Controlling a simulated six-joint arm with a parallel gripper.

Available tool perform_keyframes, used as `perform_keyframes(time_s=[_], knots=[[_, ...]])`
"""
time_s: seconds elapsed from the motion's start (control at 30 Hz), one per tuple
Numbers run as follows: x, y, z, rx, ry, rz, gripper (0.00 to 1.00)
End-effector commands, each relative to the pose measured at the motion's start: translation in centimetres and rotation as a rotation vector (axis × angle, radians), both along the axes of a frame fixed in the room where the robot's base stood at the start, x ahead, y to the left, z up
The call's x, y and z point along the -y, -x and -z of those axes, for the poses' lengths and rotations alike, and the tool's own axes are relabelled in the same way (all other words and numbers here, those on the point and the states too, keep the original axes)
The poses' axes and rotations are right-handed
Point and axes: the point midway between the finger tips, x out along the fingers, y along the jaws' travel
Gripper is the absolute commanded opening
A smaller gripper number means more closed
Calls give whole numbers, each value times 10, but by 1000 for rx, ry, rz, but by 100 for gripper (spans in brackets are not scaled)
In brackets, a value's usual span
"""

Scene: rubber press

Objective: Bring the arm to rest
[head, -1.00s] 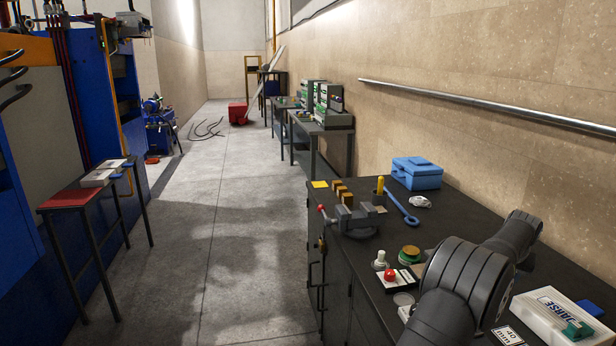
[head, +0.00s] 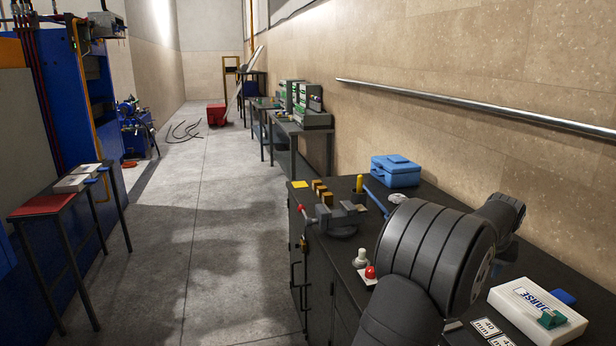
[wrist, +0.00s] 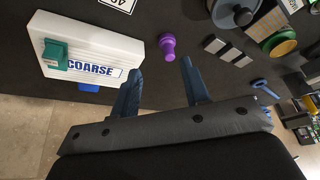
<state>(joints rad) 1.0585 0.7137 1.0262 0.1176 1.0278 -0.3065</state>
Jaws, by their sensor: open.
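My gripper (wrist: 160,92) shows in the wrist view with its two blue-grey fingers spread apart and nothing between them. It hangs over the dark bench top (wrist: 145,22). A purple knob-shaped piece (wrist: 168,46) stands on the bench just beyond the fingertips, apart from them. In the head view my dark arm covers the right part of the bench, and the gripper itself is hidden there.
A white case marked COARSE (wrist: 90,50) lies left of the fingers; it shows in the head view too (head: 520,318). A vise (head: 338,220), a blue box (head: 396,170) and a red-topped button (head: 370,272) are on the bench.

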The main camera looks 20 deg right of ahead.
Motion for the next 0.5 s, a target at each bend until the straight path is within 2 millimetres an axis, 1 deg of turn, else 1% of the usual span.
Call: perform_keyframes(time_s=[0.03, 0.3, 0.5], knots=[[-11, -5, -1, 0, 0, -3, 42], [-62, -22, 0, -2, 0, -4, 42], [-102, -31, 2, -2, 1, -7, 42]])
